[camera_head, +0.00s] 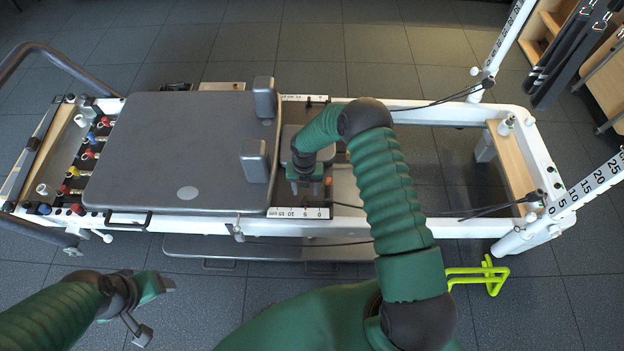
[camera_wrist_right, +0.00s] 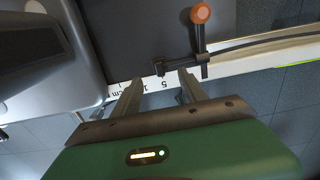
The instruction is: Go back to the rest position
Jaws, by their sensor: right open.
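My right gripper (camera_head: 307,188) is over the front rail of the reformer, just right of the grey carriage (camera_head: 175,140). It is open, with nothing between its fingers. In the right wrist view its two fingers (camera_wrist_right: 160,88) are spread, just short of the white scale strip (camera_wrist_right: 150,88). A black lever with an orange knob (camera_wrist_right: 200,14) stands beyond the right finger; I cannot tell whether they touch. My left gripper (camera_head: 153,308) is at the lower left, in front of the reformer, open and empty, its fingers apart.
Grey shoulder blocks (camera_head: 254,161) stand on the carriage beside my right gripper. A white post (camera_head: 590,187) rises at the right. Black ropes (camera_head: 445,99) cross the right part of the frame. A yellow-green stand (camera_head: 492,274) is on the floor. Open floor lies at the front left.

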